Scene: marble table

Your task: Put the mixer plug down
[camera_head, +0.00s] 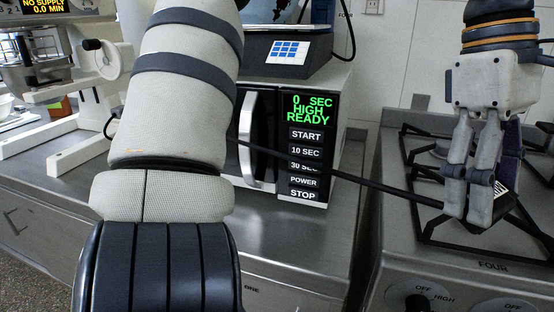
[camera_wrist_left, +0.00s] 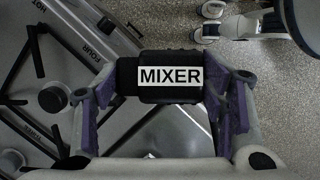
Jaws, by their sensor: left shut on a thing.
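The mixer plug (camera_wrist_left: 170,77) is a black block with a white "MIXER" label. In the left wrist view it sits between the two purple-padded fingers of my left gripper (camera_wrist_left: 168,98), which is shut on it. In the head view my left gripper (camera_head: 480,210) points down at the right, over the stove. Only a dark part of the plug (camera_head: 508,206) shows beside its fingertips. A black cord (camera_head: 345,175) runs from the plug to the left, across the microwave front, and goes behind my large foreground arm. I cannot tell whether the plug touches the stove. My right gripper is not in view.
The stove (camera_head: 400,240) has raised black burner grates (camera_head: 430,150) and front knobs (camera_head: 418,298). A microwave (camera_head: 305,140) stands left of it on a steel counter (camera_head: 300,245), with a device (camera_head: 288,52) on top. The counter before the microwave is clear. Floor (camera_wrist_left: 285,80) shows beyond the stove edge.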

